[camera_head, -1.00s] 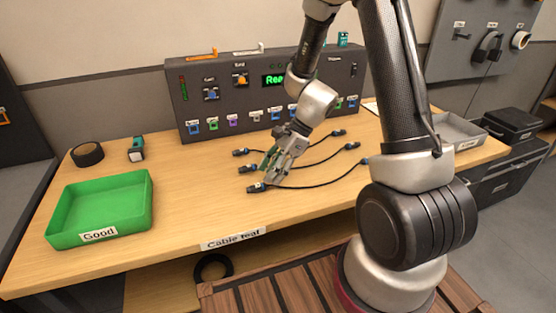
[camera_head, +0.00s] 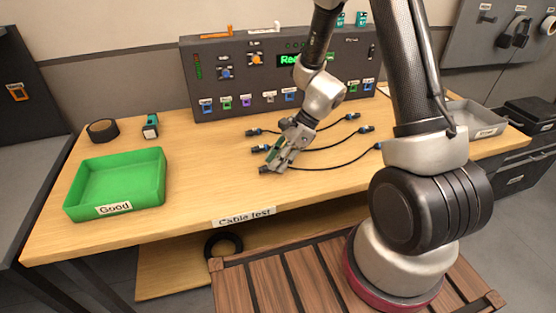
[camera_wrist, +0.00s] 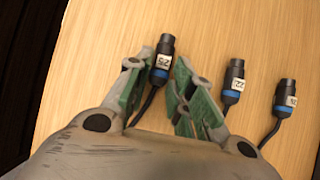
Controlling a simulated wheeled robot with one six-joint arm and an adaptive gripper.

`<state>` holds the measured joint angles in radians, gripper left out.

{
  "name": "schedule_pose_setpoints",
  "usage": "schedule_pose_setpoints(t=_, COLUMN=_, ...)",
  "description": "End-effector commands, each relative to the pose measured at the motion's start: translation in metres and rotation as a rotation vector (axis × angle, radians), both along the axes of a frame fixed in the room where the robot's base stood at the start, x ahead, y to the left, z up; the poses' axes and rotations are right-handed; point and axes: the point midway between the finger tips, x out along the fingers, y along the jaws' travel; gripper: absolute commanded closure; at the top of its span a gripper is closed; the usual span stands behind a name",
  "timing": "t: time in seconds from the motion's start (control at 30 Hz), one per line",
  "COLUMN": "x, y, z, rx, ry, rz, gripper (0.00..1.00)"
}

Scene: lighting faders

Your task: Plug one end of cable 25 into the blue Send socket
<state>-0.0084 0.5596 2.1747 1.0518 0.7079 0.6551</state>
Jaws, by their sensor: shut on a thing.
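In the wrist view, a black cable plug with a blue ring and white tag (camera_wrist: 161,61) sits between the fingers of my gripper (camera_wrist: 158,68). Its tag, upside down, seems to read 25. In the head view my gripper (camera_head: 274,163) is low over the table at the near-left cable end, shut on that plug, whose tip (camera_head: 264,170) shows just past the fingers. Its cable (camera_head: 335,166) runs right along the table. The dark panel (camera_head: 225,78) carries a row of coloured sockets, including blue ones at the left (camera_head: 206,107) and middle (camera_head: 290,97). Their labels are too small to read.
Two other cables lie just behind, with plugs (camera_head: 258,149) and (camera_head: 253,132); these plugs show at right in the wrist view (camera_wrist: 233,82). A green Good tray (camera_head: 116,209), black tape roll (camera_head: 102,130) and grey tray (camera_head: 478,120) are apart. The front table is clear.

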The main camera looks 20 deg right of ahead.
Motion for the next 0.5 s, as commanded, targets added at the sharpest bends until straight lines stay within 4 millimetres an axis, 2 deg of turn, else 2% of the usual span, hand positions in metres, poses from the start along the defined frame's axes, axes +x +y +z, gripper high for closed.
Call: schedule_pose_setpoints(t=0.5, x=0.0, y=0.0, z=0.04, rx=0.0, ry=-0.003, rz=0.001, gripper=1.0)
